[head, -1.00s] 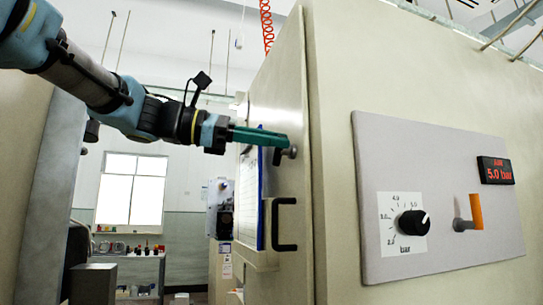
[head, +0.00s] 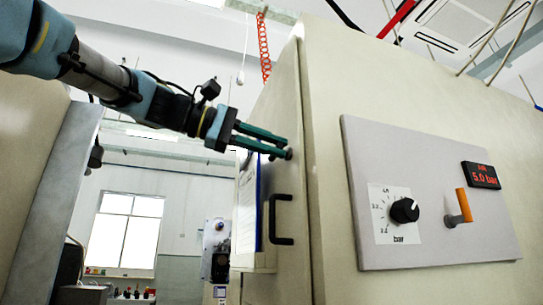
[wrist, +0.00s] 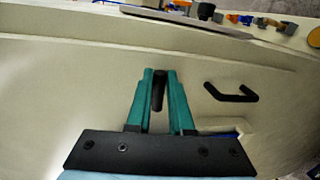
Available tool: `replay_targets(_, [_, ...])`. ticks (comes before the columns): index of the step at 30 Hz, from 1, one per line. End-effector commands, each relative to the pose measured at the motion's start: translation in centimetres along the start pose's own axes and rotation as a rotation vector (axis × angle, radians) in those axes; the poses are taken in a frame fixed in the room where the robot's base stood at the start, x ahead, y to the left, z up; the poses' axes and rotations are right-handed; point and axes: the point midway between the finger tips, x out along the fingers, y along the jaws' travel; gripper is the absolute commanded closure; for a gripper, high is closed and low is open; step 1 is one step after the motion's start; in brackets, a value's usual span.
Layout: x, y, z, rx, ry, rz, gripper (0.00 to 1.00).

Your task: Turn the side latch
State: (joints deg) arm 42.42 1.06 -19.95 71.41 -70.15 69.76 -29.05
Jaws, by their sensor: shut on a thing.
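The side latch (head: 289,154) is a small dark lever on the side face of the beige cabinet, above a black handle. In the head view only its end shows past my fingertips. In the wrist view the dark latch lever (wrist: 158,90) lies lengthwise between the two green fingers. My gripper (head: 282,147) reaches in from the upper left, its green fingers shut on the latch. It also shows in the wrist view (wrist: 159,72).
Below the latch is a black handle (head: 278,220), beside a holder with papers (head: 246,212). The cabinet front has a panel with a black dial (head: 404,210), an orange-handled lever (head: 463,206) and a display (head: 480,175) reading 5.0 bar. Another beige cabinet stands at left.

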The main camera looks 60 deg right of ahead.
Motion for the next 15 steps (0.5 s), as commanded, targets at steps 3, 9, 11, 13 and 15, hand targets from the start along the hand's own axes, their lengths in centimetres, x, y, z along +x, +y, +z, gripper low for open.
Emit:
replay_targets(3, [0.08, -0.34, 0.02, 0.049, 0.009, -0.001, 1.00])
replay_targets(9, [0.10, -0.33, 0.04, 0.094, 0.017, -0.001, 1.00])
replay_targets(11, [0.10, -0.30, 0.05, 0.100, 0.018, -0.001, 1.00])
replay_targets(13, [0.09, -0.28, 0.06, 0.105, 0.019, -0.001, 1.00])
replay_targets(15, [0.09, -0.26, 0.05, 0.107, 0.019, -0.001, 1.00])
